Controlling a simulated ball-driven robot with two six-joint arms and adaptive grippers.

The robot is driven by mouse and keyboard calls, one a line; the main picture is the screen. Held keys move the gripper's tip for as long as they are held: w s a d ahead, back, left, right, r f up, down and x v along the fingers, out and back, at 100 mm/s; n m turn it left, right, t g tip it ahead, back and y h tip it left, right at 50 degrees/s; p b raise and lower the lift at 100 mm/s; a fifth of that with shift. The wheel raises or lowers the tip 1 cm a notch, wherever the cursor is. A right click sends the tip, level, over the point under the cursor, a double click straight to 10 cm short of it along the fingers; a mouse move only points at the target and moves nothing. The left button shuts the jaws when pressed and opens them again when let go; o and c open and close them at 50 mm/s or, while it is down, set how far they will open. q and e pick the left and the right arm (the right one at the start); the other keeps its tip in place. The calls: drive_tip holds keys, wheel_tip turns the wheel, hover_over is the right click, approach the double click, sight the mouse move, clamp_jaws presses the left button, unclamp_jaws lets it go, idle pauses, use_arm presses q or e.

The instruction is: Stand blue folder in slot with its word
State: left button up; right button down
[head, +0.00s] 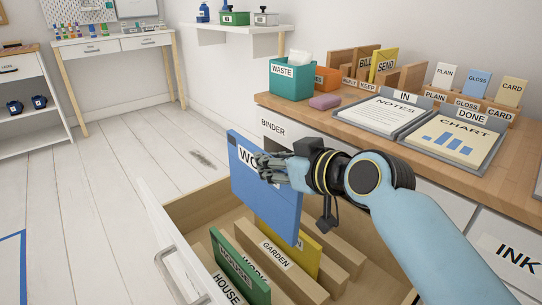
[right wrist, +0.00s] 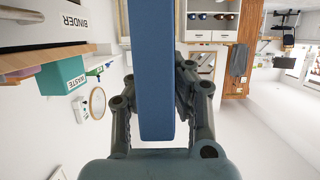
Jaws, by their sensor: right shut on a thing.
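The blue folder (head: 266,205) is upright in my right gripper (head: 270,168), over the open drawer (head: 180,212). Its label begins "WO"; my fingers hide the rest. In the right wrist view the blue folder (right wrist: 156,75) stands edge-on between the two fingers (right wrist: 157,100). In the drawer, wooden dividers carry the words HOUSE, WORK (head: 253,268) and GARDEN (head: 275,254). A green folder (head: 240,268) stands by HOUSE and a yellow folder (head: 305,255) by GARDEN. The blue folder partly covers the yellow one; I cannot tell if they touch. My left gripper is out of view.
The desk (head: 333,110) behind holds a teal WASTE bin (head: 290,82), a pink block (head: 325,101), the NOTES tray (head: 393,112), the CHART tray (head: 455,140) and card holders. The drawer's front (head: 170,240) stands out to the left. Clear floor lies beyond it.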

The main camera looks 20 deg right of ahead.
sight(279, 206)
drive_tip(key=f+b, duration=0.1)
drive_tip(key=f, duration=0.1)
drive_tip(key=f+b, duration=0.2)
drive_tip(key=f, duration=0.1)
drive_tip(key=f+b, duration=0.1)
drive_tip(key=f, duration=0.1)
drive_tip(key=shift+s+f+b, duration=0.3)
drive_tip(key=shift+f, duration=0.35)
drive_tip(key=shift+f+b, duration=0.1)
drive_tip(key=shift+b, duration=0.2)
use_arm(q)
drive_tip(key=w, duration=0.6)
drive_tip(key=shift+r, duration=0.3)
